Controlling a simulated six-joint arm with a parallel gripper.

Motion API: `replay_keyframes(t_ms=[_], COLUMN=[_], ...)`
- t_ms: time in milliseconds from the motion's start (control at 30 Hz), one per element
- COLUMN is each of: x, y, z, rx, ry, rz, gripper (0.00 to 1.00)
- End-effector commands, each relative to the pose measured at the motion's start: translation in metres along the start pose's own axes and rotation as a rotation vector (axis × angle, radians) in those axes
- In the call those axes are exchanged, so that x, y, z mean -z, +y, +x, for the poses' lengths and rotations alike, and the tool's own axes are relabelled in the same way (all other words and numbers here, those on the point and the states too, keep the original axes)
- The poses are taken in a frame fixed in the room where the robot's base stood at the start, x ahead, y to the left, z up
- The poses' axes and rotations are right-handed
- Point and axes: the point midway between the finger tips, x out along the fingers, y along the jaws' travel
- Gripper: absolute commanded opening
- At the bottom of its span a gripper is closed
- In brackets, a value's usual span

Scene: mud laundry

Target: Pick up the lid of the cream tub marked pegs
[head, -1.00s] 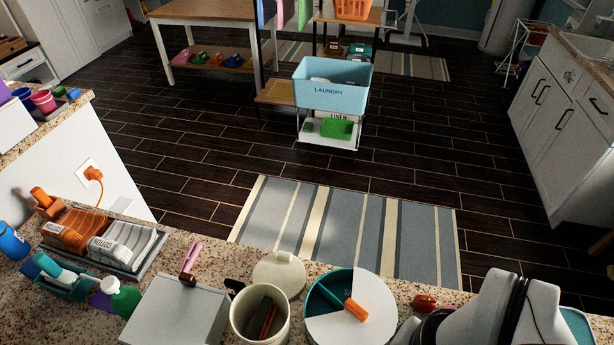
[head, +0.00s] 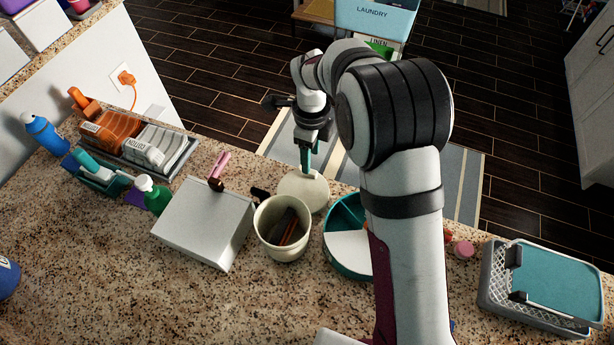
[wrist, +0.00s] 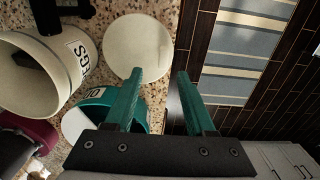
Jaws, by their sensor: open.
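The round cream lid (head: 303,192) lies on the speckled counter just behind the cream tub (head: 284,246). The tub stands open with dark and orange-brown items inside. In the wrist view the lid (wrist: 137,46) is a pale disc, and the tub (wrist: 42,78) is at the left with part of its pegs label showing. My gripper (head: 306,168), with teal fingers, points down at the lid's far side. In the wrist view my gripper (wrist: 160,74) is open and empty. Its left fingertip overlaps the lid's lower edge; its right fingertip is over the floor.
A teal-and-white round container (head: 345,251) stands right of the tub, partly behind my arm. A white box (head: 203,222) with a pink clip is at left. A grey basket (head: 535,296) is at right. The counter's far edge runs close behind the lid.

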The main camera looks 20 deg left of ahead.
Motion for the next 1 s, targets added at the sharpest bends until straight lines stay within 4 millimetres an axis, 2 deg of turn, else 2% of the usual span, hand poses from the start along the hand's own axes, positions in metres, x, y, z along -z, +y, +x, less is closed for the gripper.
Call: replay_keyframes(t_ms=[167, 333, 433, 633, 900, 933, 1000], x=[0.000, -0.002, -0.003, -0.003, -0.003, -0.003, -0.003], y=[-0.001, -0.005, -0.005, -0.005, -0.005, -0.005, -0.005], z=[0.025, 0.058, 0.066, 0.066, 0.066, 0.066, 0.066], rx=[-0.002, -0.004, -0.001, -0.001, -0.001, -0.001, -0.001], ry=[0.001, 0.001, 0.000, -0.001, -0.001, -0.001, -0.001], rz=[0.000, 0.000, 0.000, 0.000, 0.000, 0.000, 0.000], gripper=[0.55, 0.55, 0.55, 0.53, 0.05, 0.00, 0.00])
